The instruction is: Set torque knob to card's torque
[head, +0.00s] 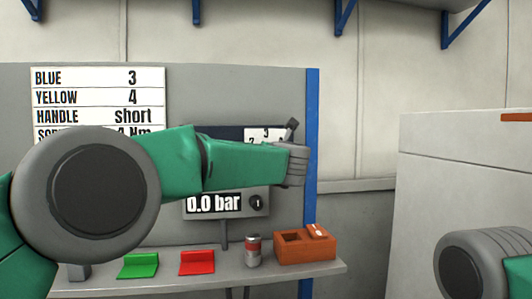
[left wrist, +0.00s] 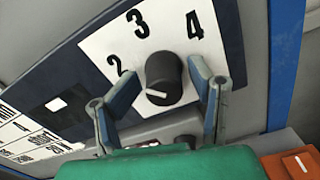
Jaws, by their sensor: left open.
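The card (head: 98,95) on the panel in the head view reads BLUE 3, YELLOW 4, HANDLE short. Its lower row is partly hidden by my left arm; "4 Nm" seems to show there. The black torque knob (left wrist: 163,72) with a white mark sits on a white dial (left wrist: 115,45) numbered 2, 3, 4 in the left wrist view. The mark is at the knob's near end; its exact setting is unclear. My left gripper (left wrist: 160,86) is open, its fingers on either side of the knob; contact cannot be told. My right gripper is out of view.
Below the panel, a shelf holds a green piece (head: 138,266), a red piece (head: 197,263), a can (head: 253,251) and an orange box (head: 305,247). A display (head: 215,204) reads 0.0 bar. A blue post (head: 312,130) edges the panel; a pale cabinet (head: 465,180) stands right.

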